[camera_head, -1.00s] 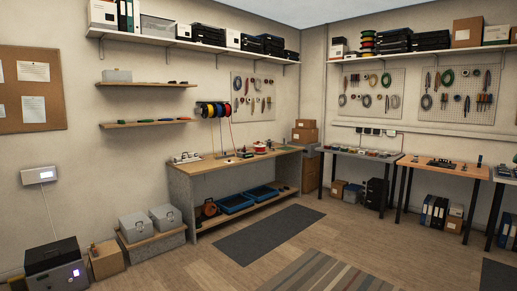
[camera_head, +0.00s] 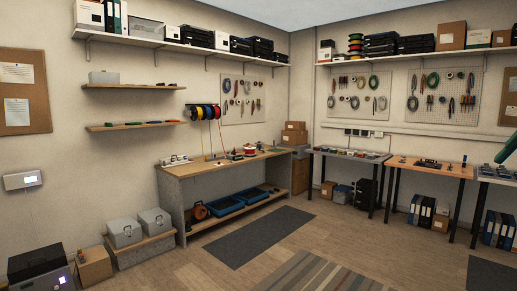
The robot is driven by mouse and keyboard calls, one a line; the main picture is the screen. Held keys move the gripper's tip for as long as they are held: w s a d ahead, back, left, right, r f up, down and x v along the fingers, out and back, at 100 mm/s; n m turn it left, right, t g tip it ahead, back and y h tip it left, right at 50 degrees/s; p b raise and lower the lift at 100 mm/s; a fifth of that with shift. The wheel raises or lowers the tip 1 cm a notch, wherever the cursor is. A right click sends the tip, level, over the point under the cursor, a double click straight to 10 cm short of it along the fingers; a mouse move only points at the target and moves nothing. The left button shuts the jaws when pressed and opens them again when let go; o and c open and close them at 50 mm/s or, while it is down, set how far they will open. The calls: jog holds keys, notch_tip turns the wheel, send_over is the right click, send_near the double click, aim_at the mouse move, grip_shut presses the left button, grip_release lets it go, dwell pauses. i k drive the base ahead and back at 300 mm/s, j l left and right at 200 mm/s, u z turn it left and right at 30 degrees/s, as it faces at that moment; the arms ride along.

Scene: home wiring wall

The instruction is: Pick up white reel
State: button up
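A small reel with white rims and red winding (camera_head: 250,150) stands on the wooden top of the left workbench (camera_head: 195,169), towards its right end. Several coloured reels (camera_head: 205,112) hang on a wall rack above this bench, with wires hanging down from it. I cannot make out a plainly all-white reel at this size. My gripper is not recognisable in view. A green shape (camera_head: 507,147) cuts in at the right edge; I cannot tell what it is.
Blue trays (camera_head: 226,205) and an orange reel (camera_head: 199,211) sit on the bench's lower shelf. A dark mat (camera_head: 262,235) and striped rug (camera_head: 312,273) lie on open floor. Grey boxes (camera_head: 124,231) stand left of the bench. More tables (camera_head: 432,168) line the right wall.

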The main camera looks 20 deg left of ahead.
aim_at(252, 150)
jog(key=i+j+u, duration=0.2)
jog(key=i, duration=0.15)
jog(key=i+j+u, duration=0.2)
jog(key=i, duration=0.15)
jog(key=i+u, duration=0.35)
jog(key=i, duration=2.1)
jog(key=i+l, duration=0.15)
jog(key=i, duration=2.3)
jog(key=i+l+u, duration=0.2)
jog(key=i+u, duration=0.3)
jog(key=i, duration=0.25)
jog(key=i+l+u, duration=0.5)
jog(key=i, duration=0.2)
jog(key=i+l+u, duration=0.5)
jog(key=i+l, duration=0.1)
jog(key=l, duration=0.05)
